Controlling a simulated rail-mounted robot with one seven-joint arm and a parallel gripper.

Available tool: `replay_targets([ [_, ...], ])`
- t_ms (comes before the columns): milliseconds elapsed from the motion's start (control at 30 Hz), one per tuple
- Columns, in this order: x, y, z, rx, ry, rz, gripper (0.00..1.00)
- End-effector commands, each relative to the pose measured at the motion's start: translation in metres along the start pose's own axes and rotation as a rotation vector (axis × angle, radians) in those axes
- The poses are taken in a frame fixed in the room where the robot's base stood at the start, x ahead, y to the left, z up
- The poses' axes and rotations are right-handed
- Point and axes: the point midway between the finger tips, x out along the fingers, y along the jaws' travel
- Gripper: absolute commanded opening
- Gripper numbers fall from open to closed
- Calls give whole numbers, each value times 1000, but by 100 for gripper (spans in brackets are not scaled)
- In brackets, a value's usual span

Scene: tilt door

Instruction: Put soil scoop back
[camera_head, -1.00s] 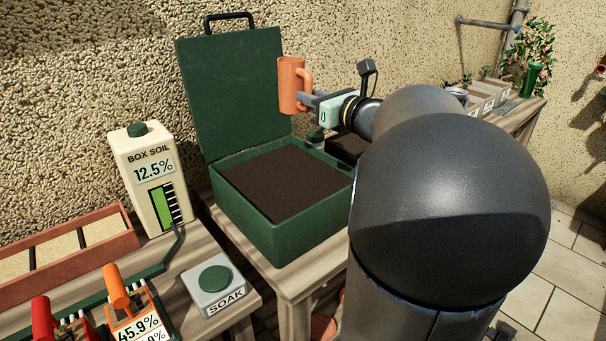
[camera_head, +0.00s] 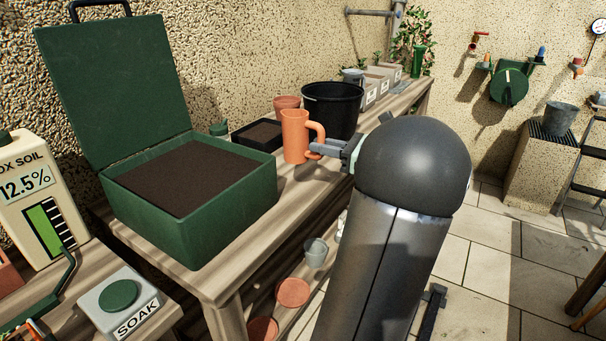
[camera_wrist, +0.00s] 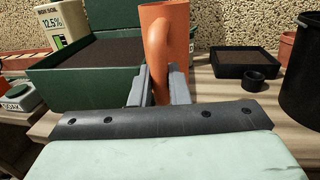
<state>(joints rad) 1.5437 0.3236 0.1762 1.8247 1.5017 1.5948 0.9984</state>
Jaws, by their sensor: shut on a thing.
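The soil scoop (camera_head: 293,137) is an orange, mug-like cup with a loop handle. My gripper (camera_head: 318,147) is shut on its handle and holds it upright, right of the green soil box. In the wrist view the scoop (camera_wrist: 175,25) stands between my fingers (camera_wrist: 160,88), with the box behind it to the left. Whether its base touches the bench is hard to tell. The green box (camera_head: 225,205) has its lid (camera_head: 110,90) open and is filled with dark soil.
A black tray of soil (camera_head: 262,137), a terracotta pot (camera_head: 286,103) and a black bucket (camera_head: 333,105) stand behind the scoop. A small dark ring-shaped pot (camera_wrist: 253,82) sits before the tray. Bare bench (camera_head: 300,185) lies right of the box. The SOAK button (camera_head: 120,295) is front left.

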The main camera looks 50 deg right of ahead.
Motion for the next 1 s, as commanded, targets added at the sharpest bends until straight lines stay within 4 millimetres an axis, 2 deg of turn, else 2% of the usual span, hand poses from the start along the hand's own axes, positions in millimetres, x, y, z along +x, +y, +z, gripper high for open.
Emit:
replay_targets([
  [167, 32, -33, -24, 2, -2, 3, 0],
  [300, 46, -47, -51, 4, -1, 1, 0],
  [400, 53, -54, -62, 2, -1, 1, 0],
  [667, 61, -63, -76, 1, -1, 0, 0],
  [867, 62, -65, -106, 2, 0, -2, 0],
  [1000, 63, -65, -108, -1, 0, -1, 0],
])
